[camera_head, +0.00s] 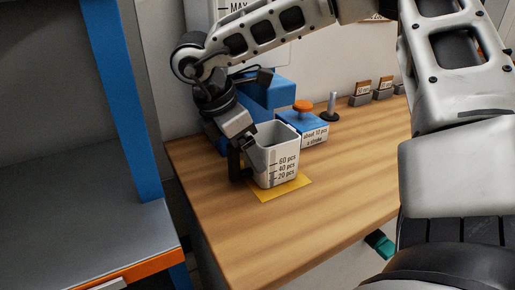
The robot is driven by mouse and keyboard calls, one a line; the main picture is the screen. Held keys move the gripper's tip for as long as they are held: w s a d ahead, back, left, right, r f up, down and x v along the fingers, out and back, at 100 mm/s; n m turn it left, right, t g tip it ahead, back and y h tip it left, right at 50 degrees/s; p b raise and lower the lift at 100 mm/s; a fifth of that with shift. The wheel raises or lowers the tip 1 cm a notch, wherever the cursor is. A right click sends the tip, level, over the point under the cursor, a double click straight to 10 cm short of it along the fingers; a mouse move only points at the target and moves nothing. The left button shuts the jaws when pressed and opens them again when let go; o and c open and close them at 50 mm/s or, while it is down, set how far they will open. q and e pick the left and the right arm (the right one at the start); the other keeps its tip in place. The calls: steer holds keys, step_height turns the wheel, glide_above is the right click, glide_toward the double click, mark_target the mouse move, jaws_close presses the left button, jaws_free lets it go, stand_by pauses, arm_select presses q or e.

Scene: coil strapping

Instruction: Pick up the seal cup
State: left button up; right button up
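The seal cup (279,165) is a light grey open-topped cup marked 60, 40 and 20 pcs. It stands upright on a yellow mat (299,184) on the wooden bench. My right gripper (242,165), whose arm comes in from the right and bends down over the bench, is at the cup's left side. Its dark fingertip is low beside the cup wall, touching or almost touching. The view does not show whether the fingers are closed on the cup, as part of them is hidden. My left gripper is not in view.
Behind the cup is a blue dispenser (291,121) with an orange knob (303,105) and a label. A dark-based peg (331,108) and small labelled holders (360,98) stand further right. A blue-posted shelf (85,190) is at the left. The front bench (310,225) is clear.

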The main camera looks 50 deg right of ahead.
steer(key=shift+r, duration=0.25)
